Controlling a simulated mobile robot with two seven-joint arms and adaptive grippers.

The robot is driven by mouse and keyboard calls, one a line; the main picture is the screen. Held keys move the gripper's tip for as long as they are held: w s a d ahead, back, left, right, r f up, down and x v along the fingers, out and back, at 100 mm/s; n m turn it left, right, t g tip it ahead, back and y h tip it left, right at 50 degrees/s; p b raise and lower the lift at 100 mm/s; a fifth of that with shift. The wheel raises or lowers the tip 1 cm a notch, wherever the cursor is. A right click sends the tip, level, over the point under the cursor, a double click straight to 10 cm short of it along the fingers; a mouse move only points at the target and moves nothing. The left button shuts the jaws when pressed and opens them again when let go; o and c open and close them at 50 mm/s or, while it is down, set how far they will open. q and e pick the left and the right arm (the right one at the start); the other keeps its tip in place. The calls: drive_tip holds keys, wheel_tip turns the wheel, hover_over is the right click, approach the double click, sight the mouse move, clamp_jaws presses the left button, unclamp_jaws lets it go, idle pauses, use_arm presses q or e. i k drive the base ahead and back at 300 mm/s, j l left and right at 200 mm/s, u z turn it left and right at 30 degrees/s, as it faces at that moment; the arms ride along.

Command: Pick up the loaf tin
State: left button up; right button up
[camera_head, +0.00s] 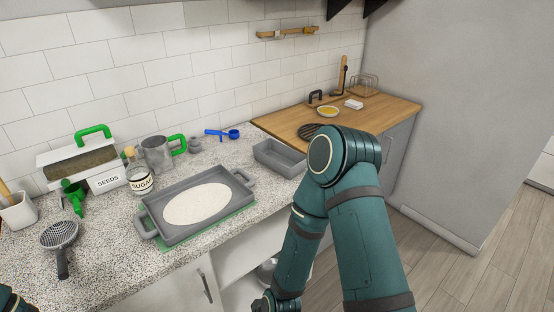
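The loaf tin (279,158) is a grey, empty rectangular tin with raised walls. It stands upright on the speckled counter, right of the large grey tray and close to the wooden worktop. My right arm's raised elbow is just right of the tin in the picture, and its forearm runs down to the bottom edge. Only a dark wrist part shows there, with no fingers visible. A small piece of my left arm shows in the bottom left corner. Neither gripper's fingertips can be seen.
A grey handled tray (240,180) with a pale oval sheet lies left of the tin. A sugar jar (139,178), metal jug (157,155), seeds box (107,181) and blue scoop (222,134) stand behind. The wooden worktop (385,105) holds a yellow-filled dish (328,111).

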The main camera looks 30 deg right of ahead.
sight(289, 162)
drive_tip(key=i+l, duration=0.1)
drive_tip(key=l, duration=0.35)
drive_tip(key=i+l, duration=0.15)
drive_tip(key=l, duration=0.3)
drive_tip(key=i+l, duration=0.1)
drive_tip(key=l, duration=0.35)
drive_tip(key=i+l, duration=0.15)
drive_tip(key=l, duration=0.3)
drive_tip(key=i+l, duration=0.1)
drive_tip(key=l, duration=0.35)
drive_tip(key=i+l, duration=0.1)
drive_tip(key=l, duration=0.35)
